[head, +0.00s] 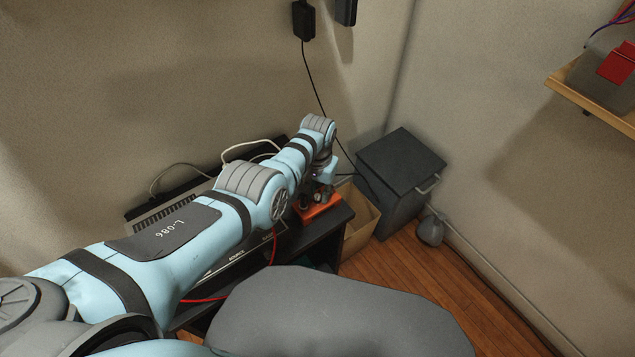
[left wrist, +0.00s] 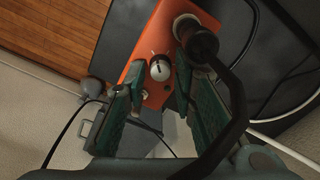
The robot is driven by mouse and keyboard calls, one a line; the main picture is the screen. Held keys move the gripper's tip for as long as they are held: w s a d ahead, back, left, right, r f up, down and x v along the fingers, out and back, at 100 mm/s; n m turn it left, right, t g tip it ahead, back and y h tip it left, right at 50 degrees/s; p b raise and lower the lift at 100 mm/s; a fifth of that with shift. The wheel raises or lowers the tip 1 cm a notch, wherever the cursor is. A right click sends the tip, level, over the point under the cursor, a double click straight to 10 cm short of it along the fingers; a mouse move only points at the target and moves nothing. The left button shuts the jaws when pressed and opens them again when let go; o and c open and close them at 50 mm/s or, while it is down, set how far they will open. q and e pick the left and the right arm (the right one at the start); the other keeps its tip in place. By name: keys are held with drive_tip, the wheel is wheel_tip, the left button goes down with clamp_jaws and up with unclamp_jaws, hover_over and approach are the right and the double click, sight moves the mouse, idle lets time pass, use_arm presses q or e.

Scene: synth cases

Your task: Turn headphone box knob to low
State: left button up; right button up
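The orange headphone box (head: 313,212) sits on the right end of a black desk, partly hidden by my left gripper (head: 318,194). In the left wrist view the box (left wrist: 150,45) shows its face with a pale round knob (left wrist: 160,69); a short dark mark shows on the knob, but its setting is too small to read. A large black plug with a thick cable (left wrist: 204,46) is at the box's silver socket. My left gripper (left wrist: 160,78) is open, its two green-padded fingers on either side of the knob, with gaps visible. My right gripper is not in view.
The black desk (head: 335,226) holds a grey device (head: 240,255) with a red cable. A cardboard box (head: 358,225) and a dark lidded bin (head: 400,170) stand right of it. Loose cables run behind. A wooden shelf (head: 590,108) is on the right wall.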

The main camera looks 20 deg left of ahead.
sight(318, 196)
use_arm(q)
wheel_tip(318, 196, up, 12)
drive_tip(key=shift+f, duration=0.2)
drive_tip(key=shift+o, duration=0.2)
